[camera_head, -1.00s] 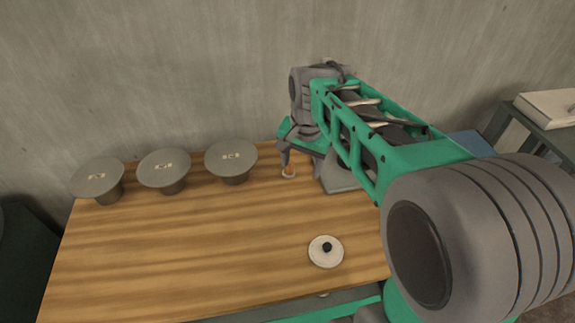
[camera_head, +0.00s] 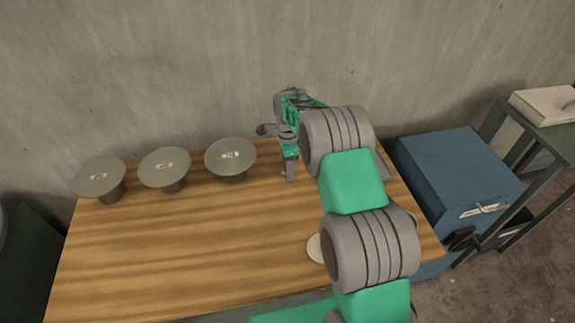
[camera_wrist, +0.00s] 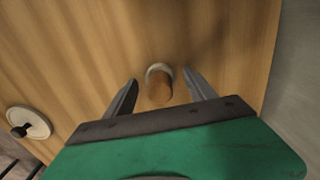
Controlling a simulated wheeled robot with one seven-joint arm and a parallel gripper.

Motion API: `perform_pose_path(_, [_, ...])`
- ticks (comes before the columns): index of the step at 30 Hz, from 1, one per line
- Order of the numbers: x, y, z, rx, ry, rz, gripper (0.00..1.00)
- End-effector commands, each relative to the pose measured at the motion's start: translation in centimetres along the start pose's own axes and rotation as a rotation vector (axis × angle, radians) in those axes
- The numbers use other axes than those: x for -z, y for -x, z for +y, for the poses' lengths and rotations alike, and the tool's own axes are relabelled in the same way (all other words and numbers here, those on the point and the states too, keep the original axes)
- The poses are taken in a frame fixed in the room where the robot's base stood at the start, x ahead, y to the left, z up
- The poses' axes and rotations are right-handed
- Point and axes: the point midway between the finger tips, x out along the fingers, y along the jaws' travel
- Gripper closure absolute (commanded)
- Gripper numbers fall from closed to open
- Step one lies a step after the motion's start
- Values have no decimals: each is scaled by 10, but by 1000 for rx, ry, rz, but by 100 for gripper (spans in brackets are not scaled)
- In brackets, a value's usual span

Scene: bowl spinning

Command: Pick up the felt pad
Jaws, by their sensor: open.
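The felt pad (camera_wrist: 159,84) looks like a short wooden handle on a small pale round base. It stands on the wooden table. In the wrist view it is between the two fingers of my gripper (camera_wrist: 160,77), with a gap on each side. The gripper is open and holds nothing. In the head view my gripper (camera_head: 289,174) points down at the table's back part, and my fingers hide most of the pad there.
Three grey round-topped stands line the table's back left, the nearest stand (camera_head: 231,157) left of my gripper. A pale disc with a black knob (camera_wrist: 28,123) lies nearer the front, partly behind my arm in the head view. A blue cabinet (camera_head: 455,175) stands right. The table's middle is clear.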

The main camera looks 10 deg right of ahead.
Motion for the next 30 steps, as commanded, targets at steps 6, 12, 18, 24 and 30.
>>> perform_pose_path(6, [0, -1, 0, 1, 1, 0, 36])
perform_pose_path(12, [0, -1, 0, 1, 1, 0, 53])
perform_pose_path(18, [0, -1, 0, 1, 2, 0, 69])
perform_pose_path(24, [0, -1, 0, 1, 2, 0, 86])
perform_pose_path(30, [0, -1, 0, 1, 2, 0, 100])
